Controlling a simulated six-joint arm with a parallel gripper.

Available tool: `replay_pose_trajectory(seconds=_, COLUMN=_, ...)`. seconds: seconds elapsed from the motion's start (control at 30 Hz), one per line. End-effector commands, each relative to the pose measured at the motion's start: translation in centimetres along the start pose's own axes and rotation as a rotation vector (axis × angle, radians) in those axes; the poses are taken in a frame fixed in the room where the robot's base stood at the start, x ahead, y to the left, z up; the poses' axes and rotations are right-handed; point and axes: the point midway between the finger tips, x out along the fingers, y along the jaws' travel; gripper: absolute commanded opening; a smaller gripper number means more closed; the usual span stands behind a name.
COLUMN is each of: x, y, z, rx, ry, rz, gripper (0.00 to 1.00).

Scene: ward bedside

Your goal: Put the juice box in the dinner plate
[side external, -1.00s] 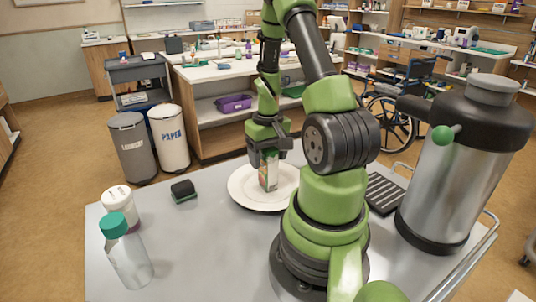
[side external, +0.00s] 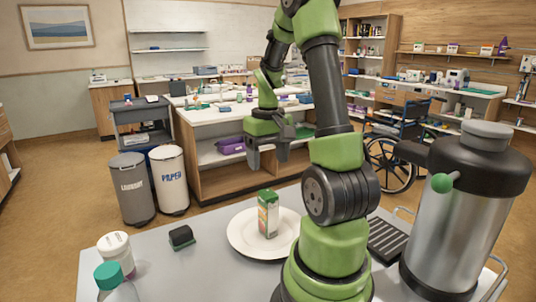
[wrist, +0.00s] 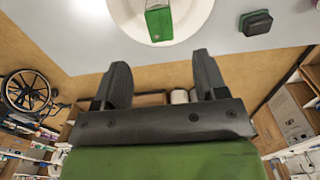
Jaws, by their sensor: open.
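The juice box (side external: 268,214), green and white with an orange picture, stands upright on the white dinner plate (side external: 241,233) in the side view. In the wrist view the green top of the juice box (wrist: 159,22) shows inside the plate (wrist: 197,14) at the top of the picture. My gripper (side external: 268,162) is open and empty, raised above the plate and apart from the box. Its two dark fingers (wrist: 163,75) are spread in the wrist view with nothing between them.
A black and green sponge (side external: 181,237) lies left of the plate. A white-lidded tub (side external: 115,252) and a green-capped bottle (side external: 108,277) stand at the table's left front. A black grille (side external: 386,238) and a large steel urn (side external: 455,220) stand at the right.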

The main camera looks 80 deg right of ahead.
Motion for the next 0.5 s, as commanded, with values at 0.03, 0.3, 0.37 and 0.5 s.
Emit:
replay_pose_trajectory(seconds=0.03, x=-0.4, y=0.0, z=0.0, rx=-0.001, ry=0.004, rz=0.001, gripper=0.66)
replay_pose_trajectory(seconds=0.3, x=-5.2, y=-6.9, z=1.8, rx=-0.111, ry=0.158, rz=-0.039, gripper=0.66)
replay_pose_trajectory(seconds=0.37, x=-6.8, y=-9.5, z=3.5, rx=-0.156, ry=0.219, rz=-0.077, gripper=0.66)
replay_pose_trajectory(seconds=0.5, x=-9.7, y=-14.2, z=8.5, rx=-0.262, ry=0.344, rz=-0.206, gripper=0.66)
